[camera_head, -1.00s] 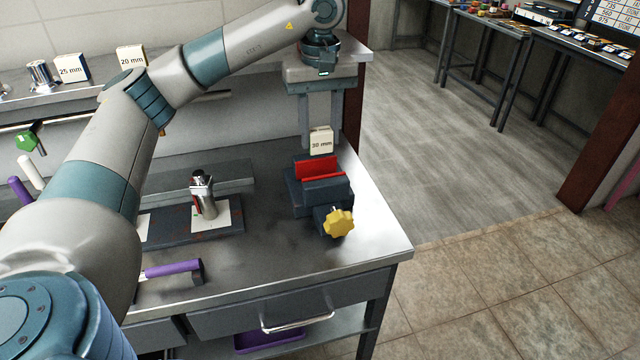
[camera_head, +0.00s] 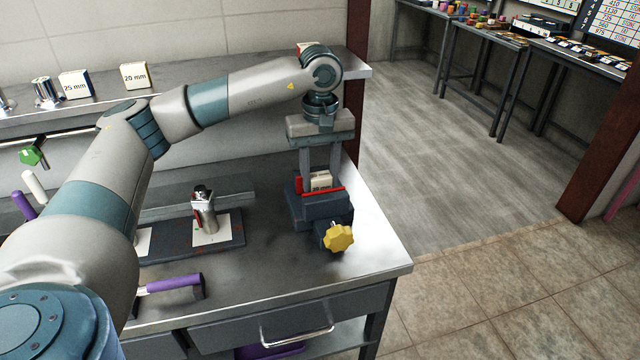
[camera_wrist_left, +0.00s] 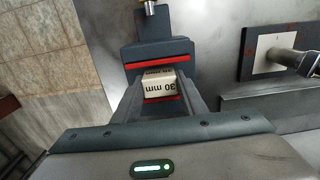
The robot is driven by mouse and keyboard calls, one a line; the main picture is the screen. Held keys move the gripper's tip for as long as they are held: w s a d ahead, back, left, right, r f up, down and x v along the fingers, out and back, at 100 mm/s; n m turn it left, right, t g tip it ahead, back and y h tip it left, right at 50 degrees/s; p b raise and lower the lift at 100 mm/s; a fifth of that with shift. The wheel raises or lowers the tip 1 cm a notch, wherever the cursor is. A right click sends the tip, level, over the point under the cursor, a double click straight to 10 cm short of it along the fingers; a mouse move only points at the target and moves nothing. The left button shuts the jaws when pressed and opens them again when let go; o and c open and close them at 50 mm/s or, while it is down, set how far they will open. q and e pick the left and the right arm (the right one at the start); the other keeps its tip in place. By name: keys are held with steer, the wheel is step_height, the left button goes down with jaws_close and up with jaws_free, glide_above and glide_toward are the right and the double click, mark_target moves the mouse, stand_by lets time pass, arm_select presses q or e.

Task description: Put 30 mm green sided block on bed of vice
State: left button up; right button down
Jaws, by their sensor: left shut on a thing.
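The 30 mm block (camera_head: 321,181) is cream-faced with black lettering, and its green sides do not show. My left gripper (camera_head: 321,180) points down and is shut on the block. The block is between the red jaws of the vice (camera_head: 318,212), low over its bed; I cannot tell whether it touches the bed. In the left wrist view the block (camera_wrist_left: 160,87) sits between my fingers, with a red jaw strip of the vice (camera_wrist_left: 160,50) on either side. My right gripper is not in view.
A yellow knob (camera_head: 339,238) is at the vice's front. Left of it, a metal cylinder (camera_head: 204,212) stands on a white square on a dark plate. A purple-handled tool (camera_head: 172,284) lies near the front edge. The 20 mm (camera_head: 135,76) and 25 mm (camera_head: 74,85) blocks are on the back shelf.

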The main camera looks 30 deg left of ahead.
arm_select(q)
step_height(320, 180, down, 2)
steer(key=shift+f, duration=0.25)
steer(key=shift+f, duration=0.15)
steer(key=o, duration=1.2)
steer(key=shift+c, duration=0.2)
